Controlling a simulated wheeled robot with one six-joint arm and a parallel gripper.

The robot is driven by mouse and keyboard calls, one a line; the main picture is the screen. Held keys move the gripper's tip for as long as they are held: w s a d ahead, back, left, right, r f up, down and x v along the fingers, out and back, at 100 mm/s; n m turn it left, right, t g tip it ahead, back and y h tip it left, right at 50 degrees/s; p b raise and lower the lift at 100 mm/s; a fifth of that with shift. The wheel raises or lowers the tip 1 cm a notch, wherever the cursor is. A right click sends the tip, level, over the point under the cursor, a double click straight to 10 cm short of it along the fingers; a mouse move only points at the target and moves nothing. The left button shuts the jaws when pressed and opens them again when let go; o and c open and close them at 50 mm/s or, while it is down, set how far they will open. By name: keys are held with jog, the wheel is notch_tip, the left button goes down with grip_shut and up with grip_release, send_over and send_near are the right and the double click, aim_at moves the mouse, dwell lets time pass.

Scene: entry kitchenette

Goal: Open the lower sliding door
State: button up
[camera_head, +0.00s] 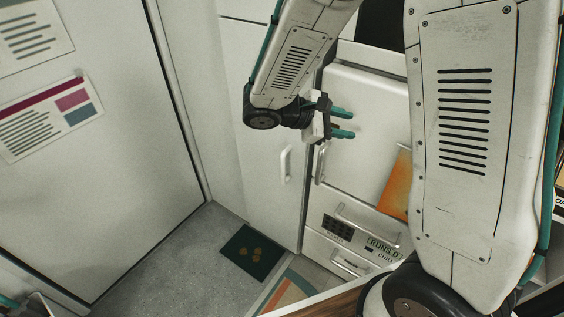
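My gripper (343,123) is at the upper middle, its two teal fingers apart with nothing visible between them. It is in front of a white cabinet front (365,95) in the picture and seems clear of any handle. Below it are a vertical handle (320,164) on that front and a second vertical handle (286,163) on a tall white door (262,170). Lower down are two fronts with bar handles, an upper bar (366,226) and a lower bar (350,264). All fronts look closed. I cannot tell which is the lower sliding door. My arm hides part of the right side.
An orange sheet (396,186) and a "RUNS" label (384,247) are on the fronts. A dark mat (251,252) lies on the grey floor (180,265). A wooden-topped surface (335,303) is at the bottom. A large white door (110,150) with posters stands left.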

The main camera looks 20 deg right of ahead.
jog(key=w+a+f+n+t+h, duration=0.2)
jog(key=w+a+f+n+t, duration=0.15)
jog(key=w+f, duration=0.25)
jog(key=n+t+y, duration=0.3)
jog(key=n+t, duration=0.8)
jog(key=n, duration=0.2)
send_near(281, 164)
jog(key=x, duration=0.3)
jog(key=shift+w+d+r, duration=0.15)
jog(key=shift+w+d, duration=0.3)
jog(key=shift+d, duration=0.05)
jog(key=x, duration=0.6)
jog(key=shift+w+d, duration=0.2)
jog(key=shift+w, duration=0.05)
grip_shut()
